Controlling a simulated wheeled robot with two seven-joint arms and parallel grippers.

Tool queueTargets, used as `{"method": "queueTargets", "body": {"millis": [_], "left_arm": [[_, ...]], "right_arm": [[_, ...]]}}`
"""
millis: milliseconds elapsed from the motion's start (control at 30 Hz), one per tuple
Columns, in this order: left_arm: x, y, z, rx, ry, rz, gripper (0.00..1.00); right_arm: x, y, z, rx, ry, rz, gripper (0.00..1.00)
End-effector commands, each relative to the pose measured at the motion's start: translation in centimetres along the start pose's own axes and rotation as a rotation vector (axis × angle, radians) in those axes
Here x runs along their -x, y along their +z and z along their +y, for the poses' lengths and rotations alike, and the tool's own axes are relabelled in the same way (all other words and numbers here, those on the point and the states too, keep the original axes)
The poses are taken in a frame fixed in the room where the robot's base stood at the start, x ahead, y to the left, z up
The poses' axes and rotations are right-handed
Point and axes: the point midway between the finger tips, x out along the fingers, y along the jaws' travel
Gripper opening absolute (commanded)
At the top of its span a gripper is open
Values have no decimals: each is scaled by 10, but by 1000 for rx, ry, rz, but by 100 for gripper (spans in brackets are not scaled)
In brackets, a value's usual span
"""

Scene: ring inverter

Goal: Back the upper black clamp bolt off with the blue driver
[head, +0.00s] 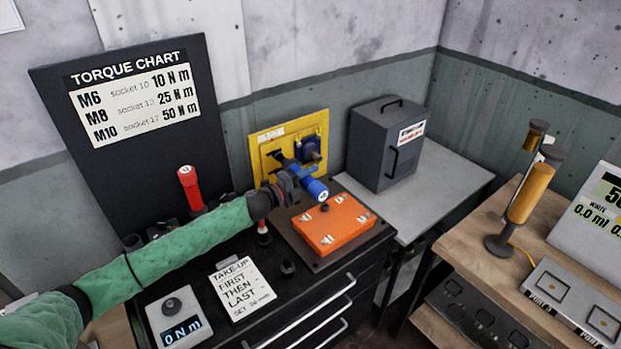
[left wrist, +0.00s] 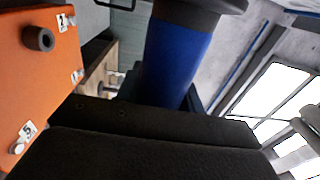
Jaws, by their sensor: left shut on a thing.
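My left gripper (head: 287,184) is shut on the blue driver (head: 315,190), in front of the yellow panel (head: 318,122). The driver's blue handle (left wrist: 180,60) fills the upper middle of the left wrist view, above my dark gripper. In the head view its handle end points toward the camera and its other end toward the panel. A dark clamp fixture (head: 311,149) shows on the panel, partly behind the driver. I cannot make out the upper black clamp bolt or whether the driver's tip touches it. My right gripper is not in view.
An orange box (head: 335,227) with numbered tags sits on the black cabinet just below the driver; it also shows in the left wrist view (left wrist: 35,85). A red-handled driver (head: 188,182) stands at left. A grey case (head: 385,145) stands right of the panel.

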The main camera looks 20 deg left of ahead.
Motion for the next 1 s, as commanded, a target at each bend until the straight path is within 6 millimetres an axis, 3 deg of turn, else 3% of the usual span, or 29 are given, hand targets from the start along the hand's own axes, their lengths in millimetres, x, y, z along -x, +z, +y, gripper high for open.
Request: {"method": "queueTargets", "body": {"millis": [467, 1000], "left_arm": [[0, 1, -2, -1, -2, 0, 8], [0, 6, -2, -1, -2, 1, 8]], "right_arm": [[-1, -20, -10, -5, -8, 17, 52], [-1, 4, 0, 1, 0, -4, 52]]}}
